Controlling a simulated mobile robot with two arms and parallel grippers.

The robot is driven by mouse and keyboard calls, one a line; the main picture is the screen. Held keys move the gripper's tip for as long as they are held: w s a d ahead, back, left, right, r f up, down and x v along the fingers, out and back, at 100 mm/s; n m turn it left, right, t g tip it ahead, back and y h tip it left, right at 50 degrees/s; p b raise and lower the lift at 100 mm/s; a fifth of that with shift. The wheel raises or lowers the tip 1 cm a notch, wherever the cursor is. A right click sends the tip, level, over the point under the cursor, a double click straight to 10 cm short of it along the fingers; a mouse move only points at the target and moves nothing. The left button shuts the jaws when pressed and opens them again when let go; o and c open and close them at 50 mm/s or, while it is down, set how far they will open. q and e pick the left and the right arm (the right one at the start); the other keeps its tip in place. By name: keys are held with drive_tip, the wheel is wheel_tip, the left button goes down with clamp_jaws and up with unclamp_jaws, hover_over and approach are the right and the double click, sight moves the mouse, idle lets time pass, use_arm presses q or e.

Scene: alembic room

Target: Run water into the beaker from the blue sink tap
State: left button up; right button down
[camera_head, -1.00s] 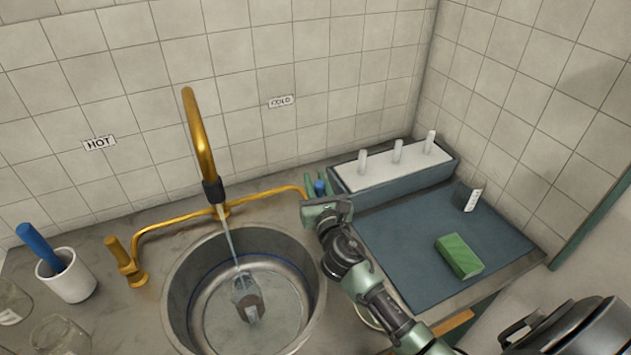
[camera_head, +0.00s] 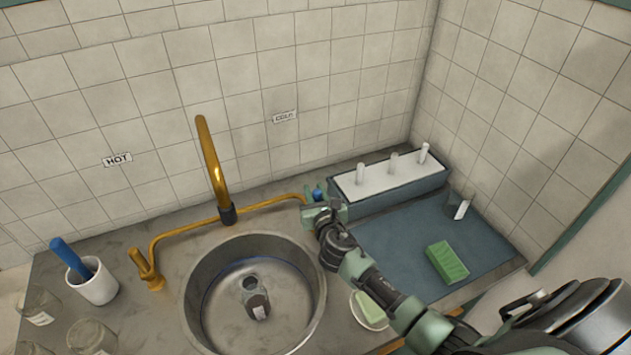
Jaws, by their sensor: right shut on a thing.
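The beaker (camera_head: 257,304) is glass with a pale label and stands inside the round metal sink (camera_head: 205,332). I cannot make out its water level. The brass tap spout (camera_head: 208,158) has a dark nozzle (camera_head: 228,214) above the sink's back edge. No water stream shows from it now. The blue tap handle (camera_head: 317,193) is at the right end of the brass pipe, below the COLD sign. My right gripper (camera_head: 316,208) is at this handle and shut on it, covering part of it. My left gripper is not in view.
A brass hot tap handle (camera_head: 147,270) is left of the sink. A white cup (camera_head: 98,287) with a blue-handled tool and glass jars (camera_head: 40,306) stand farther left. A green sponge (camera_head: 446,262) lies on the blue mat (camera_head: 400,254), with a pegged rack (camera_head: 392,190) behind.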

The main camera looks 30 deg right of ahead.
idle(0.3)
drive_tip(key=c, duration=1.2)
unclamp_jaws()
drive_tip(key=shift+c, duration=0.2)
drive_tip(key=v, duration=0.7)
drive_tip(key=shift+s+a+b, duration=0.15)
drive_tip(key=shift+s+b, duration=0.15)
drive_tip(key=shift+b, duration=0.05)
drive_tip(key=shift+r, duration=0.1)
